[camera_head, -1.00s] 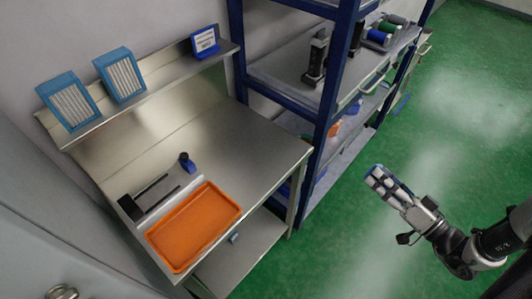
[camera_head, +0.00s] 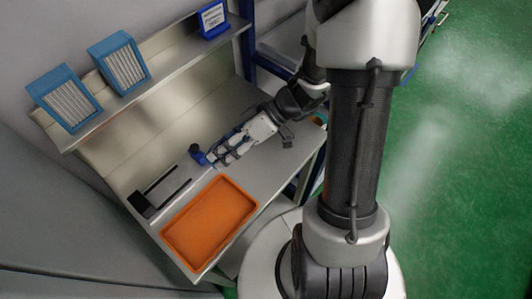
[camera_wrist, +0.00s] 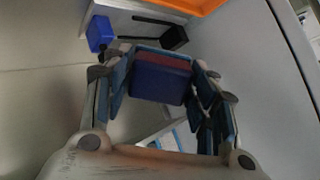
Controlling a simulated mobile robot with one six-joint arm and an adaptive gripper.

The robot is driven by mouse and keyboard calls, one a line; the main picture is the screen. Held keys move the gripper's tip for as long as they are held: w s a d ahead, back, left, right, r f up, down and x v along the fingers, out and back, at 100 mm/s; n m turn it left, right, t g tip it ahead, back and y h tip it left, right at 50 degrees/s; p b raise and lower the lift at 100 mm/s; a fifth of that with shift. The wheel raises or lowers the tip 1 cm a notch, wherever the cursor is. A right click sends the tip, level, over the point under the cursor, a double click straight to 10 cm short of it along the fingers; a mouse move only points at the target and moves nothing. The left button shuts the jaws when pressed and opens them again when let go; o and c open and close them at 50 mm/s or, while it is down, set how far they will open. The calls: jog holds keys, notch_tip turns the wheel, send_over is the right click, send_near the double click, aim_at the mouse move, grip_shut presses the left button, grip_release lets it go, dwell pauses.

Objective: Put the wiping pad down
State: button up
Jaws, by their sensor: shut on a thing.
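My gripper (camera_head: 226,149) hangs over the workbench, just right of a small blue item (camera_head: 198,154). In the wrist view its fingers (camera_wrist: 158,82) are shut on a dark blue block with a dull red face, which looks like the wiping pad (camera_wrist: 158,84). The pad is hard to pick out in the head view. I cannot tell whether its underside touches the bench. In the wrist view the small blue item (camera_wrist: 100,34) stands beyond the fingers, at upper left.
An orange tray (camera_head: 252,207) lies at the bench's front. A fixture with black strips (camera_head: 160,188) lies left of it. Two blue-framed boxes (camera_head: 118,62) (camera_head: 64,98) and a small blue sign (camera_head: 213,19) stand on the shelf above. Bare bench (camera_head: 270,158) lies right of my gripper.

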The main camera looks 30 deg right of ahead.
jog(key=d+r+m+g+h+p, duration=0.1)
jog(key=d+r+h, duration=0.2)
jog(key=d+h, duration=0.2)
jog(key=d+r+m+g+h+p, duration=0.1)
jog(key=d+r+h, duration=0.3)
jog(key=d, duration=0.6)
jog(key=shift+m+h, duration=0.3)
jog(key=shift+h, duration=0.5)
jog(key=shift+f, duration=0.1)
notch_tip(320, 180, down, 20)
jog(key=b, duration=0.5)
jog(key=shift+w, duration=0.1)
jog(key=shift+c, duration=0.4)
jog(key=shift+a+r, duration=0.1)
jog(key=shift+r, duration=0.1)
jog(key=o, duration=1)
